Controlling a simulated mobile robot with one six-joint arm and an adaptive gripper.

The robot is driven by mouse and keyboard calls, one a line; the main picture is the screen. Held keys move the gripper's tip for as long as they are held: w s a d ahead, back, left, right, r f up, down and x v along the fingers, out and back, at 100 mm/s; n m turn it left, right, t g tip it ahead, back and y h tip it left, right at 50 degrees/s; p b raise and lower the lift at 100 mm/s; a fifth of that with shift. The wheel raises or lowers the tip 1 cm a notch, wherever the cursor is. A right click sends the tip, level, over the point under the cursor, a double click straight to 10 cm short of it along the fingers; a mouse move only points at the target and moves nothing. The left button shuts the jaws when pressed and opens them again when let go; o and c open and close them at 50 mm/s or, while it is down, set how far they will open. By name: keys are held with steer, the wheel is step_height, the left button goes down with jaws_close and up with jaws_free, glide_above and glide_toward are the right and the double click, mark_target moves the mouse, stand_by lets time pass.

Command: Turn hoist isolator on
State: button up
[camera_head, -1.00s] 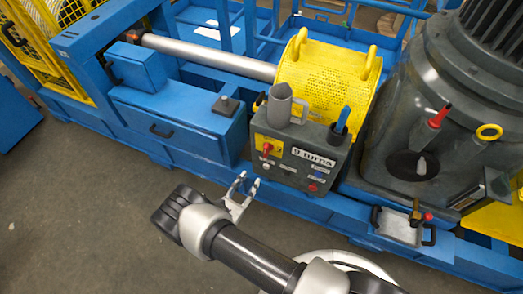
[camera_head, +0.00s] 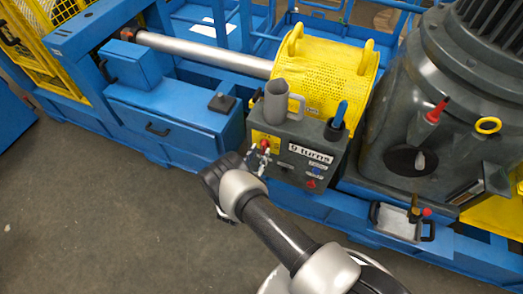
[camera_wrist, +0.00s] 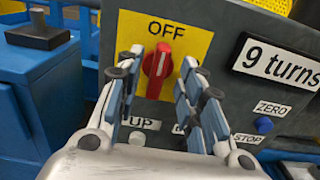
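The hoist isolator is a red rotary knob (camera_wrist: 157,70) on a yellow plate (camera_wrist: 188,27) marked OFF, on the front of a dark grey control box (camera_head: 327,166). Its grip stands nearly upright, towards the word OFF. In the wrist view my gripper (camera_wrist: 160,75) is open, with one finger left of the knob and the other right of it. Gaps show between the fingers and the knob; I cannot tell its exact depth. In the head view my gripper (camera_head: 256,160) is at the box's left front, with the red knob (camera_head: 264,144) partly behind it.
The box carries a "9 turns" display (camera_wrist: 277,62), a blue ZERO button (camera_wrist: 264,125), and UP and STOP labels. A grey mug (camera_head: 277,100) and a blue-handled tool in a holder (camera_head: 338,115) are on top. A grey motor (camera_head: 430,120) stands to the right.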

steer(key=shift+x, duration=1.4)
steer(key=shift+c, duration=0.2)
jaws_close()
